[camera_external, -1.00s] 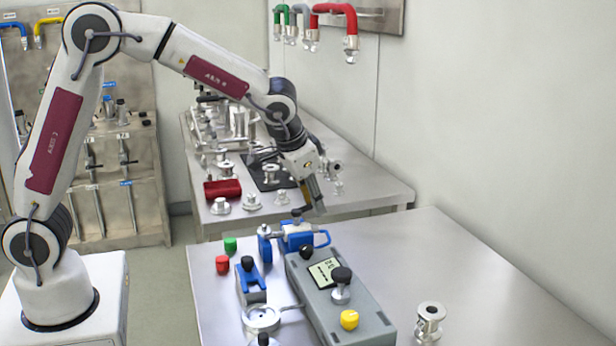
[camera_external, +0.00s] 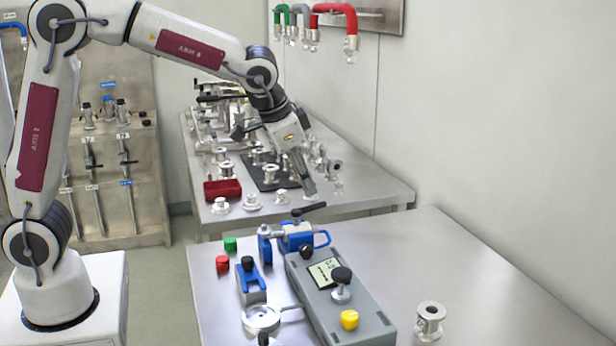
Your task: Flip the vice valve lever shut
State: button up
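The blue vice (camera_external: 297,240) stands on the front steel table, just behind the grey box. On top of it is a black lever (camera_external: 311,209), lying nearly flat and pointing right, its right end slightly higher in the picture. A small silver valve part shows beside the blue vice jaw (camera_external: 265,244), but its details are too small to tell. My gripper (camera_external: 309,194) points down just above the lever in the picture, with a small gap between them. Nothing shows held in it. Its fingers look close together, but their opening cannot be made out.
A grey box (camera_external: 340,298) with a display, black knobs and a yellow button (camera_external: 349,319) stands in front of the vice. Red (camera_external: 223,264) and green (camera_external: 230,244) pieces sit to its left. A metal flange (camera_external: 430,321) stands at right.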

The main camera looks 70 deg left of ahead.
jog(key=s+d+h, duration=0.2)
jog(key=s, duration=2.5)
jog(key=shift+s+d+g, duration=0.15)
jog(key=shift+d+g, duration=0.2)
jog(key=shift+g, duration=0.05)
jog(key=shift+r, duration=0.1)
jog(key=w+a+n, duration=0.2)
jog(key=w+a, duration=0.1)
jog(key=w, duration=1)
jog(key=w+a+n+t+h, duration=0.1)
jog(key=w+a+n, duration=0.1)
jog(key=w, duration=1.1)
jog(key=shift+w+a+r, duration=0.2)
jog(key=shift+a+r, duration=0.1)
jog(key=shift+a, duration=0.5)
